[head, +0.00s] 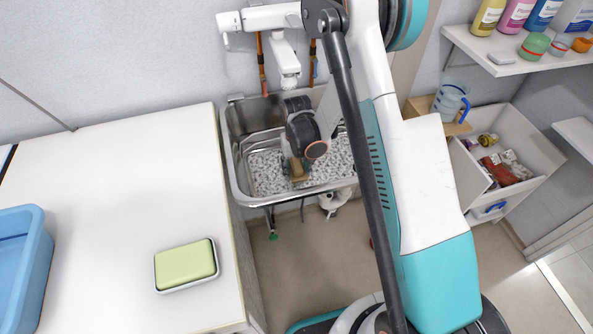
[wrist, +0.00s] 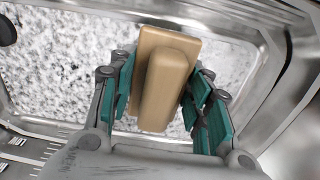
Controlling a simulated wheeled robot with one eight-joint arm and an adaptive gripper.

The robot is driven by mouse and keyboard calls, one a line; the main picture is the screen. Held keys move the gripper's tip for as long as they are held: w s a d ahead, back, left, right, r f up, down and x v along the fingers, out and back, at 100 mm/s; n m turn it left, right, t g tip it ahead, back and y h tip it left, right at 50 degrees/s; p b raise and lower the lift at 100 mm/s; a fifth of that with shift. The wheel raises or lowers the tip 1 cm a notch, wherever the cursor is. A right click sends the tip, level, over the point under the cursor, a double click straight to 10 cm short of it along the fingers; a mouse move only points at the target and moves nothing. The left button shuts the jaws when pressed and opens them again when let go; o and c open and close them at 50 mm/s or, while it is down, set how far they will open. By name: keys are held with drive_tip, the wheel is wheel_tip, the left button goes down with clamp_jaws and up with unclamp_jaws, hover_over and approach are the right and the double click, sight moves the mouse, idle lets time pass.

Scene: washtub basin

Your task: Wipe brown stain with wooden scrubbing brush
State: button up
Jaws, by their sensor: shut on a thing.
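A wooden scrubbing brush (wrist: 167,75) is held between the green-padded fingers of my gripper (wrist: 163,95), which is shut on it. In the head view my gripper (head: 298,168) reaches down into the steel basin (head: 236,178), with the tan brush (head: 299,172) at its tip. The basin floor is covered with a speckled grey-white pattern, seen also around the brush in the wrist view. I cannot make out a brown stain in either view. The brush bristles are hidden, so I cannot tell whether they touch the basin floor.
Metal basin walls (wrist: 275,85) rise close to the gripper's right. A white tap (head: 287,62) hangs above the basin. A full drawer (head: 510,160) stands open at right.

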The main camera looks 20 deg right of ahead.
sight(296, 162)
drive_tip(key=shift+r, duration=0.35)
drive_tip(key=shift+w+r+p, duration=0.1)
drive_tip(key=shift+r+p, duration=0.5)
drive_tip(key=shift+r, duration=0.8)
